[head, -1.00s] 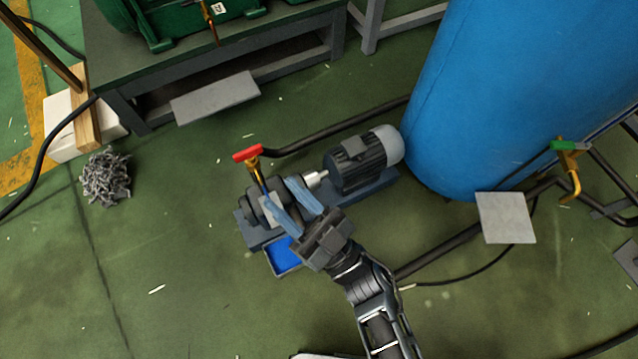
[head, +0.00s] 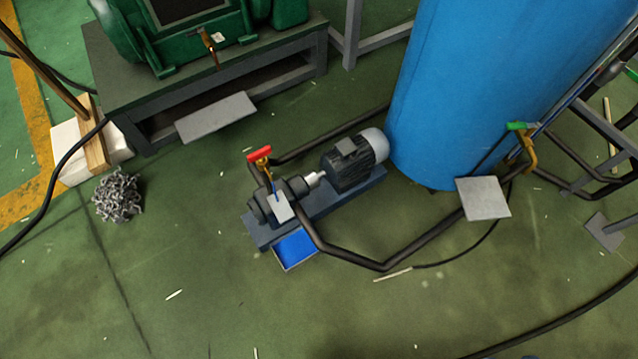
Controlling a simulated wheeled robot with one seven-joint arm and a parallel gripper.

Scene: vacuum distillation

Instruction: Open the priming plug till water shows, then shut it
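The pump (head: 278,203) sits on a dark blue base on the green floor, coupled to its grey motor (head: 355,162). A small blue piece (head: 275,187) stands at the top of the pump by a pale plate; I cannot tell whether this is the priming plug or whether it is open. A red-handled brass valve (head: 260,155) is on the pipe above the pump. A blue tray (head: 295,248) lies on the floor in front of the pump. No water can be made out at the pump. My gripper is out of view.
A blue tank (head: 470,85) stands behind right, with a green-handled valve (head: 523,135) and a grey plate (head: 483,198) beside it. Black pipe (head: 380,265) runs along the floor. A chain pile (head: 118,195) lies left. The front floor is mostly clear.

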